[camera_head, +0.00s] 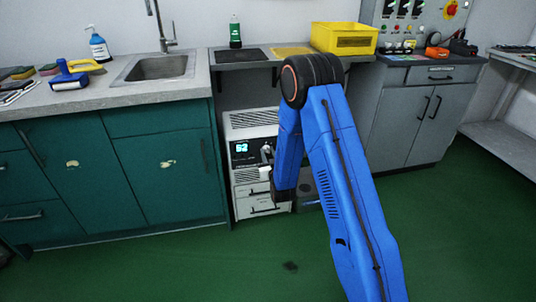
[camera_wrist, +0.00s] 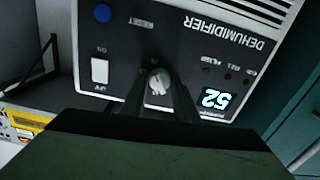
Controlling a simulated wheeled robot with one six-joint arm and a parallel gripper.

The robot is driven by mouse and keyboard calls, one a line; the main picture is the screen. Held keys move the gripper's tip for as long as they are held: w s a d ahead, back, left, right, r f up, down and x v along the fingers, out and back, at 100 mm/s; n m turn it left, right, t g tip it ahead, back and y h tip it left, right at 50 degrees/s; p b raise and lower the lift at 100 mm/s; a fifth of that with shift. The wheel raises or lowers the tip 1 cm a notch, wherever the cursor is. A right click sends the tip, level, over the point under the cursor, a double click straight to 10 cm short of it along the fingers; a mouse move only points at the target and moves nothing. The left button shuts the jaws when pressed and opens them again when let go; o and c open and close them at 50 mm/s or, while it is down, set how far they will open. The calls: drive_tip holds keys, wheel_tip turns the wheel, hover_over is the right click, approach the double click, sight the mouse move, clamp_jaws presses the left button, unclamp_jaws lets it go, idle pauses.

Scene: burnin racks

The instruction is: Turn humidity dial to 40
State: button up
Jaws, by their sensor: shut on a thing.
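The dehumidifier (camera_head: 254,119) is a white cabinet with a dark control panel, standing under the counter in the head view. The wrist view shows its panel (camera_wrist: 215,53) upside down. The lit display (camera_wrist: 214,99) reads 52 upside down. In the head view the display (camera_head: 241,147) glows, and the dial is too small to make out.
A blue RESET button (camera_wrist: 103,13) and a white rocker switch (camera_wrist: 99,70) sit near the dial. Green cabinets (camera_head: 160,165) flank the dehumidifier on the left. A grey cabinet (camera_head: 405,125) stands to the right.

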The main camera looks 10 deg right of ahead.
drive_tip(key=n, duration=0.7)
drive_tip(key=shift+n, duration=0.4)
drive_tip(key=n, duration=1)
drive_tip(key=shift+n, duration=0.4)
drive_tip(key=n, duration=0.3)
drive_tip(key=shift+n, duration=0.3)
drive_tip(key=n, duration=0.6)
drive_tip(key=shift+n, duration=0.4)
drive_tip(key=o, duration=1.1)
drive_tip(key=shift+r, duration=0.1)
drive_tip(key=shift+c, duration=0.2)
